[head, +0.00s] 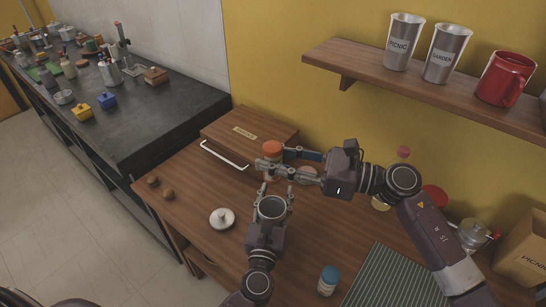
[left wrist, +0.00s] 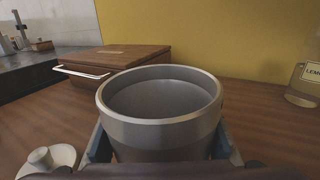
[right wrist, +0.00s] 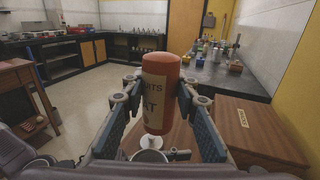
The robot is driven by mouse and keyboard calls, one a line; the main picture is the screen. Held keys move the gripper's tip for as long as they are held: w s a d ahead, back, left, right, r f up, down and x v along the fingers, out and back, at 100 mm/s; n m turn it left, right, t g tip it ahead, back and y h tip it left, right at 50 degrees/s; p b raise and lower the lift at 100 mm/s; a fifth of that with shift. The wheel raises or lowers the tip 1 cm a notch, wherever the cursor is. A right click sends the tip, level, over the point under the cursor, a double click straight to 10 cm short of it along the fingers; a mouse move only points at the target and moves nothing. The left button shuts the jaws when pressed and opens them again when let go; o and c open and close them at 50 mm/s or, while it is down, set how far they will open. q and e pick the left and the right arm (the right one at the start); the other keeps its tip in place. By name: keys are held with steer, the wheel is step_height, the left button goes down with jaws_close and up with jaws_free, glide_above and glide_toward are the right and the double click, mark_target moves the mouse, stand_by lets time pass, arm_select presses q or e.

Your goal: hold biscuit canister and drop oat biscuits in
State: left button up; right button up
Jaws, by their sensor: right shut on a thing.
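The steel biscuit canister (head: 271,210) stands upright and lidless on the wooden counter; its interior looks empty in the left wrist view (left wrist: 160,135). My left gripper (head: 274,194) has a finger on each side of it; whether they press on it I cannot tell. My right gripper (head: 268,170) is shut on the orange-red oat biscuits packet (head: 271,148), a cylinder with a pale label, partly readable in the right wrist view (right wrist: 158,95). The packet is upright above and behind the canister.
Two small brown lumps (head: 160,187) lie at the counter's left. A blue-capped jar (head: 328,280) and striped mat (head: 385,280) are in front right. The shelf (head: 440,88) above holds two steel cups and a red mug.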

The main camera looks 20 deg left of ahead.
arm_select(q)
steer(key=c, duration=0.9)
